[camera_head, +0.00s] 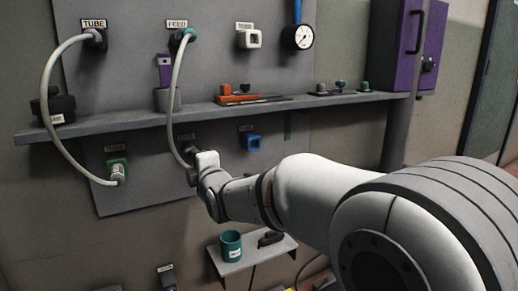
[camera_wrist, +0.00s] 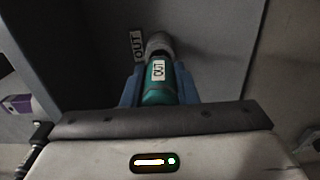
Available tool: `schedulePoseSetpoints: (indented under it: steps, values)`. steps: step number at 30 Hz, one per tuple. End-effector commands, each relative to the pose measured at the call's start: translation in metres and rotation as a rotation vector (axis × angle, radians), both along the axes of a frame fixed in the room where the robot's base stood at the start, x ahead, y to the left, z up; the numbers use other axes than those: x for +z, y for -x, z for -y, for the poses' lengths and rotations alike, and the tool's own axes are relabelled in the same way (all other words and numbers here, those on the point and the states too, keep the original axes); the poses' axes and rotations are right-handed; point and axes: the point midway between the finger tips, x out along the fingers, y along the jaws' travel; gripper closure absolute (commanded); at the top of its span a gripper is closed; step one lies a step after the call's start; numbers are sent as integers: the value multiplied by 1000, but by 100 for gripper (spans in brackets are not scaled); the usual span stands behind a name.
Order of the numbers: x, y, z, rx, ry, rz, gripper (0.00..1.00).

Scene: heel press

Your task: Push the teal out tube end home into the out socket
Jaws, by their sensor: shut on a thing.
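In the wrist view my gripper (camera_wrist: 157,92) has its two blue fingers shut on the teal tube end (camera_wrist: 157,86), which carries a white OUT label. The grey out socket (camera_wrist: 158,44) is straight ahead of it, beside an OUT plate (camera_wrist: 137,45) on the panel. The front of the tube end meets the socket; how deep it sits cannot be told. The white tube (camera_head: 175,100) rises from there to the FEED fitting (camera_head: 185,35).
A grey shelf (camera_head: 320,104) with several small parts runs above my gripper. Another white tube (camera_head: 50,100) loops at the left to a green socket (camera_head: 117,165). A blue socket (camera_head: 251,143) is to the right. A small lower shelf (camera_head: 270,250) holds a teal mug (camera_head: 231,246).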

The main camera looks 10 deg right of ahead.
Motion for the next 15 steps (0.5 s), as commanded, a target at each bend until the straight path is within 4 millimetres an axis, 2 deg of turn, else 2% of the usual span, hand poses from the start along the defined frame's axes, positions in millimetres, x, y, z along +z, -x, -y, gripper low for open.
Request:
schedulePoseSetpoints:
  steps: [15]
  values:
    - [0, -10, -3, 0, 0, 0, 100]
